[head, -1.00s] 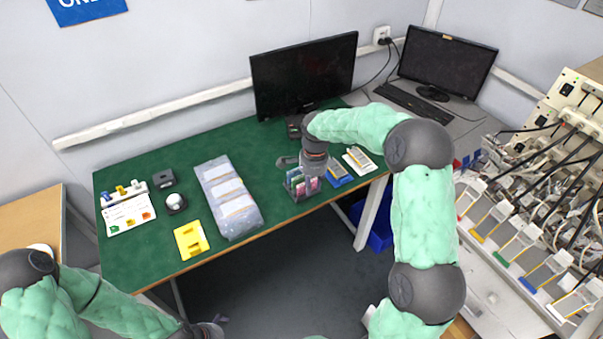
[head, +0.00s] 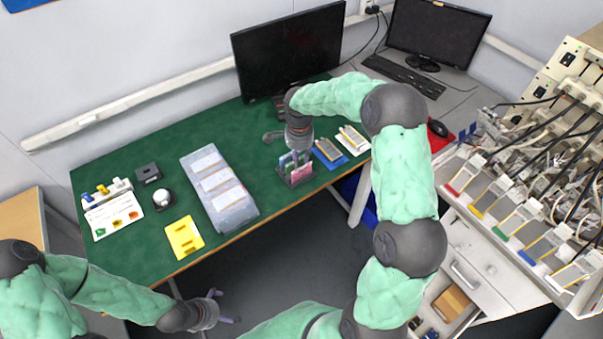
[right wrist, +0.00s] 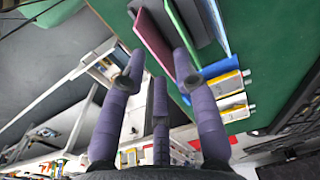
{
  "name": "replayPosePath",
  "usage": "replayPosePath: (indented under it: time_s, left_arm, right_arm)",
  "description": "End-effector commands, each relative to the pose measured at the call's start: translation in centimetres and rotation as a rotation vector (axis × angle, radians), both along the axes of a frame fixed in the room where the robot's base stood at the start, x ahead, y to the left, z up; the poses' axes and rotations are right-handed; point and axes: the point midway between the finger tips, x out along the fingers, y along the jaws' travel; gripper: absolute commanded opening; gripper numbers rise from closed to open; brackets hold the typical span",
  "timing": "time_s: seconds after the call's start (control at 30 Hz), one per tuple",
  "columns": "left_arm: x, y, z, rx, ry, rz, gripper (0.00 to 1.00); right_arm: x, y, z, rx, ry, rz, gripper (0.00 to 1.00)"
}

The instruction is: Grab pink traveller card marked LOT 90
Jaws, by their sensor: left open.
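The pink card (head: 304,172) stands in a small card rack (head: 284,177) near the front edge of the green table. It also shows in the right wrist view (right wrist: 152,42), beside a green card (right wrist: 182,24) and a blue card (right wrist: 214,22). Its lettering cannot be read. My right gripper (head: 297,153) is at the rack from above. In the right wrist view its purple fingers (right wrist: 160,80) are spread, with the pink card's near end between their tips; no grip shows. My left gripper (head: 222,306) is open and empty, off the table's front.
A monitor (head: 290,50) stands behind. An open drawer (head: 452,309) is at lower right.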

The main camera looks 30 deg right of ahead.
Motion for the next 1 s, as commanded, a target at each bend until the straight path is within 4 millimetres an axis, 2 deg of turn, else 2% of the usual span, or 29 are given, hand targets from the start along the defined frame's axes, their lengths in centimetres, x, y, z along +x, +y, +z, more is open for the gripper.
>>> replayPosePath:
  time_s: [0.3, 0.4, 0.6, 0.63, 0.7, 0.73, 1.0]
  left_arm:
    - [0.0, 0.0, -1.4, 0.0, 0.0, 0.0, 1.0]
    - [0.0, 0.0, -1.6, 0.0, 0.0, 0.0, 1.0]
    - [0.0, 0.0, -1.5, 0.0, 0.0, 0.0, 1.0]
    - [0.0, 0.0, -1.5, 0.0, 0.0, 0.0, 1.0]
    - [0.0, 0.0, -1.5, 0.0, 0.0, 0.0, 1.0]
    - [0.0, 0.0, -1.5, 0.0, 0.0, 0.0, 1.0]
    - [0.0, 0.0, -1.5, 0.0, 0.0, 0.0, 1.0]
  right_arm:
    - [-0.6, -0.5, -4.3, 0.002, 0.004, 0.001, 0.3]
    - [-0.5, -0.5, -4.9, 0.001, 0.002, 0.0, 0.3]
    - [-0.5, -0.5, -4.8, 0.0, 0.001, 0.0, 0.3]
    - [-0.5, -0.5, -4.8, 0.0, 0.001, 0.0, 0.25]
    - [-0.5, -0.5, -4.8, 0.0, 0.001, 0.0, 0.05]
    - [-0.5, -0.5, -4.8, 0.0, 0.001, 0.0, 0.0]
    - [-0.5, -0.5, -4.8, 0.001, 0.001, 0.0, 0.0]
